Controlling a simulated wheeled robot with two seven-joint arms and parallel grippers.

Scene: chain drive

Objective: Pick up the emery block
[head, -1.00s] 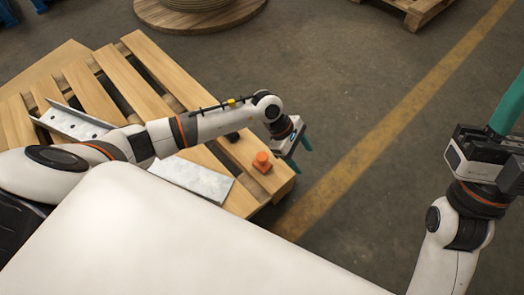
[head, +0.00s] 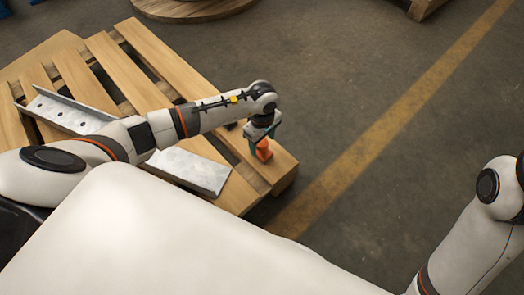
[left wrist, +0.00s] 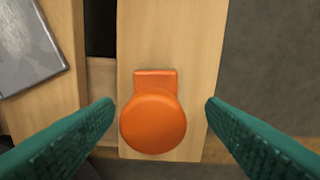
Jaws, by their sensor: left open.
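The emery block (head: 264,151) appears as an orange piece with a round knob on a small rectangular base, on the right end of the wooden pallet. My left gripper (head: 262,143) is over it, pointing down. In the left wrist view the orange emery block (left wrist: 153,122) sits between the two green fingers of the open left gripper (left wrist: 160,103), with a gap on each side. No contact shows. My right gripper is out of the picture; only part of my right arm shows at the right edge.
The slatted pallet (head: 128,72) also carries a grey metal channel (head: 66,112) with holes and a flat metal plate (head: 190,170). Bare floor with a yellow line (head: 385,140) lies right of the pallet. A wooden spool edge (head: 190,8) is at the back.

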